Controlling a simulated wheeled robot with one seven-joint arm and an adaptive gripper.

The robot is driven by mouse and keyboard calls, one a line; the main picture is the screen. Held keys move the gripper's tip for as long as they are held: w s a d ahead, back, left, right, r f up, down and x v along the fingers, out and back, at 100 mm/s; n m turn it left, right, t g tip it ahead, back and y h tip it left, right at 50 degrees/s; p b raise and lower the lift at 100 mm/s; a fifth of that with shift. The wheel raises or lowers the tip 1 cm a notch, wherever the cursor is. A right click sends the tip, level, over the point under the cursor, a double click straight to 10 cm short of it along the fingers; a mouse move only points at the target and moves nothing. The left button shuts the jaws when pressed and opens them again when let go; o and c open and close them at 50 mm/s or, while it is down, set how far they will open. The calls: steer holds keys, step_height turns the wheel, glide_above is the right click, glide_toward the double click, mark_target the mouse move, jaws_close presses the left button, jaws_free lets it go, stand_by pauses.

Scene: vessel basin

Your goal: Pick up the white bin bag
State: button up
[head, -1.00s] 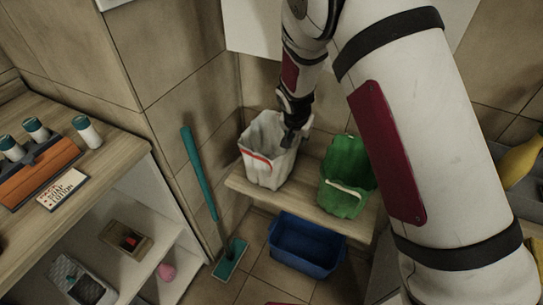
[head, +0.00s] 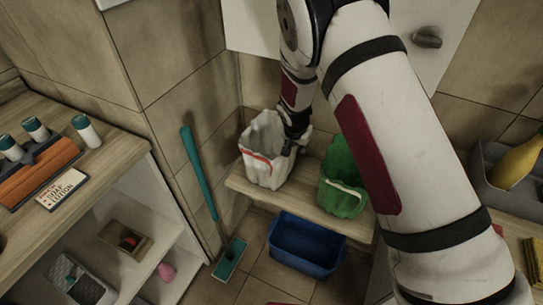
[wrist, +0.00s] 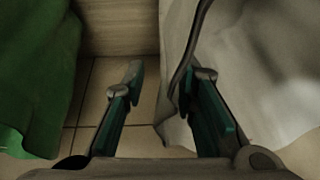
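The white bin bag (head: 259,168) stands open-topped on a wooden shelf, with a red band along its front rim. In the head view my gripper (head: 289,148) points down at the bag's right rim. In the wrist view my gripper (wrist: 160,95) is open, its two teal-padded fingers apart. The white bag (wrist: 262,75) fills the right side there, and part of its side shows between and below the fingers. A dark curved line runs down by the right finger. I cannot tell whether a finger touches the bag.
A green bag (head: 341,178) stands right of the white one on the same wooden shelf (head: 300,198). A blue basin (head: 306,243) is below. A teal-handled mop (head: 199,175) leans at the left, beside a shelving unit (head: 110,165). A yellow item lies in a grey tray (head: 485,175) at right.

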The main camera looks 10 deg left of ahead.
steer(key=shift+f, duration=0.25)
steer(key=shift+c, duration=0.2)
jaws_close()
